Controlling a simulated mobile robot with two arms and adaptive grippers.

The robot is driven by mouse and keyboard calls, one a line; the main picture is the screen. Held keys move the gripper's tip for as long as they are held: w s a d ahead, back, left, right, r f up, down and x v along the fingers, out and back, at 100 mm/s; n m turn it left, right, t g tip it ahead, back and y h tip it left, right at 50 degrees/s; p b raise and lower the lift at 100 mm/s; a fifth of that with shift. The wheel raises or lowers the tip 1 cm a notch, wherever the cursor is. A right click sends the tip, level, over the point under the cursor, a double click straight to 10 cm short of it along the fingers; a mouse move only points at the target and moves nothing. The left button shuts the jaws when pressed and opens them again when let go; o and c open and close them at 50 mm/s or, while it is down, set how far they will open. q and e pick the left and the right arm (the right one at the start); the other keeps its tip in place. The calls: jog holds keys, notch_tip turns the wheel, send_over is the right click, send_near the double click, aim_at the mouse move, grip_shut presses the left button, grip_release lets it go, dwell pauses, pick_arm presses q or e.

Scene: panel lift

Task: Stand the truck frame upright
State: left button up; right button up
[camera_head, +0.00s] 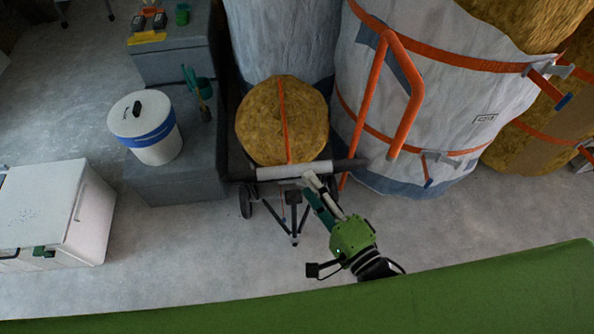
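A dark wheeled truck frame (236,162) stands on the floor near the middle, with small black wheels at its near end. A light grey crossbar with black ends (290,171) runs across its near side. A yellow-brown round bale (283,120) with an orange strap sits behind the bar. My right gripper (314,188) reaches up from below, its green body near the lower middle and its fingers at the right part of the crossbar. I cannot tell whether the fingers are closed around the bar or only beside it. My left gripper is not in view.
A bent orange tube (405,95) rises right of the frame, before large wrapped, strapped bales (450,110). Left are grey blocks (172,65), a white bucket (143,128) and a white chest (55,215). A green surface (470,295) crosses the bottom.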

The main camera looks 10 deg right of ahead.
aim_at(297, 170)
jog(key=b+x, duration=0.1)
jog(key=x, duration=0.5)
jog(key=shift+w+a+b, duration=0.15)
jog(key=shift+w+b, duration=0.2)
grip_shut()
